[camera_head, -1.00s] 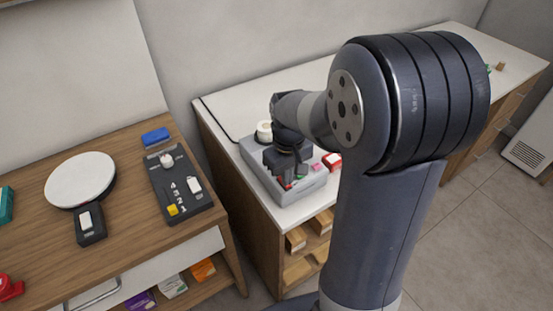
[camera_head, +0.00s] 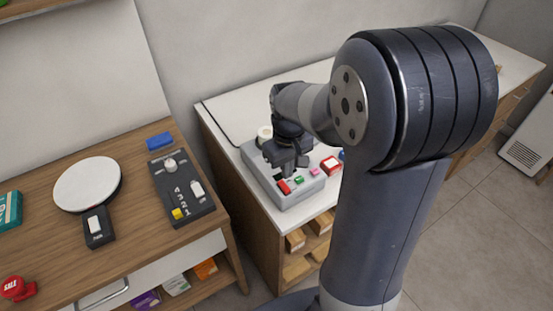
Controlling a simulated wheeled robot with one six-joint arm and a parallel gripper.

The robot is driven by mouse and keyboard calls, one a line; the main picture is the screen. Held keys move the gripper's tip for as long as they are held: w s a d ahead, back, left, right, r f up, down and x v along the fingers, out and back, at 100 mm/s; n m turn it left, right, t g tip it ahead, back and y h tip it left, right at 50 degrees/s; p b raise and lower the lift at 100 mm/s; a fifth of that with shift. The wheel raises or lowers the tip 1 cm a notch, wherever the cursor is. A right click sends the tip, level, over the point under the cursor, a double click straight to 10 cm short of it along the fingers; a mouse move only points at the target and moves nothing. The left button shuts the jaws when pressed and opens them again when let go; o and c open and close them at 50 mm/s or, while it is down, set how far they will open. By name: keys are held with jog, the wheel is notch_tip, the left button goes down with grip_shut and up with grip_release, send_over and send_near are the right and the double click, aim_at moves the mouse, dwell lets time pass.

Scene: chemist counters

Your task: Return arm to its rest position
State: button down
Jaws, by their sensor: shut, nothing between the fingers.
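My gripper (camera_head: 284,170) is in the middle of the camera_head view, pointing down over a grey box (camera_head: 298,197) with coloured buttons on the white counter. It looks shut and holds nothing. Its tips are close to the box's top face; I cannot tell whether they touch it. A red button (camera_head: 284,187), a green one (camera_head: 299,180) and a pink one (camera_head: 314,172) show beside the tips. My arm links fill the right of the view and hide part of the counter.
A black panel (camera_head: 184,207) with a knob and switches lies on the wooden counter (camera_head: 140,230) at left, near a white round plate (camera_head: 86,183), a blue block (camera_head: 159,141) and a red object (camera_head: 18,289). A red and white item (camera_head: 330,165) sits beyond the grey box.

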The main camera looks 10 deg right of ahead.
jog(key=shift+r+p, duration=0.4)
jog(key=shift+r, duration=0.45)
jog(key=shift+f, duration=0.1)
